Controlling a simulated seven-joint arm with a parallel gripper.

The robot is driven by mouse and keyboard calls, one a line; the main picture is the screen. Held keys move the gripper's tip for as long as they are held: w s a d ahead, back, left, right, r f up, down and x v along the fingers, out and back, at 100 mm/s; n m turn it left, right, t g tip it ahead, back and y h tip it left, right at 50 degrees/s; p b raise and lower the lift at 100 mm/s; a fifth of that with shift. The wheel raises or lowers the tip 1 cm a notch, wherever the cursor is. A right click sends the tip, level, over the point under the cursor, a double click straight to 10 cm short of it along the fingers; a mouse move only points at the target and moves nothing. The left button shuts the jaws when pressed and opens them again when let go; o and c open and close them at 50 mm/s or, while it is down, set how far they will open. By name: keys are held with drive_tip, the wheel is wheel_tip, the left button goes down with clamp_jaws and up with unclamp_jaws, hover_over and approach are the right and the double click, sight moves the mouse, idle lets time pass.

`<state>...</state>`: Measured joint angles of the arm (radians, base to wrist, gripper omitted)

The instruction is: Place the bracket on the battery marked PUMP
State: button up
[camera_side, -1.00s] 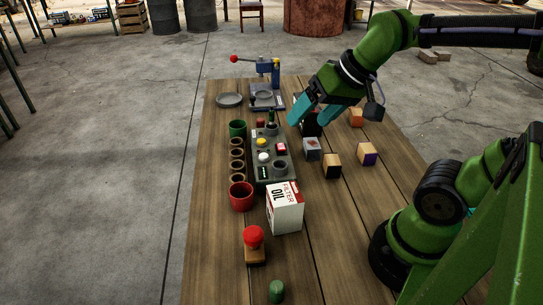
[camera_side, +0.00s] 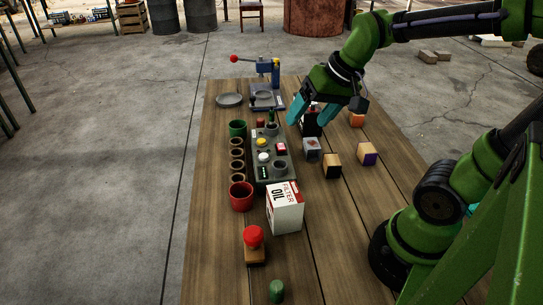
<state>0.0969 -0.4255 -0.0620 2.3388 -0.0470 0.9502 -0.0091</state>
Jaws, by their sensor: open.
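My gripper (camera_side: 307,122) is open, its teal fingers pointing down over the far middle of the wooden table. A dark block (camera_side: 312,126) shows at the fingers, partly hidden by them; I cannot tell whether they touch it. Nearer stand a grey block with a red mark (camera_side: 312,150), a black and tan block (camera_side: 333,167) and a tan and purple block (camera_side: 367,154). An orange block (camera_side: 356,118) is to the right of the gripper. No PUMP marking is readable, and I cannot tell which thing is the battery or the bracket.
A grey panel with buttons (camera_side: 262,171) lies left of the blocks. A red cup (camera_side: 241,197), green cup (camera_side: 238,129), oil filter box (camera_side: 285,208) and red-topped stamp (camera_side: 254,241) stand nearby. A blue press (camera_side: 267,75) and grey plate (camera_side: 229,100) are at the back.

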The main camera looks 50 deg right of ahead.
sight(312, 143)
drive_tip(key=w+d+f+m+g+h, duration=0.1)
drive_tip(key=w+d+f+m+g, duration=0.2)
drive_tip(key=d, duration=0.6)
drive_tip(key=w+d+f+g, duration=0.2)
drive_tip(key=w+d, duration=0.4)
drive_tip(key=d, duration=0.2)
drive_tip(key=f, duration=1.1)
drive_tip(key=shift+s+a, duration=0.1)
drive_tip(key=shift+s, duration=0.2)
drive_tip(key=shift+s+a+f, duration=0.1)
drive_tip(key=shift+a+f, duration=0.05)
drive_tip(key=shift+f, duration=1.2)
drive_tip(key=shift+s+a+f, duration=0.1)
drive_tip(key=shift+f, duration=1.2)
drive_tip(key=shift+r, duration=0.1)
drive_tip(key=c, duration=1.2)
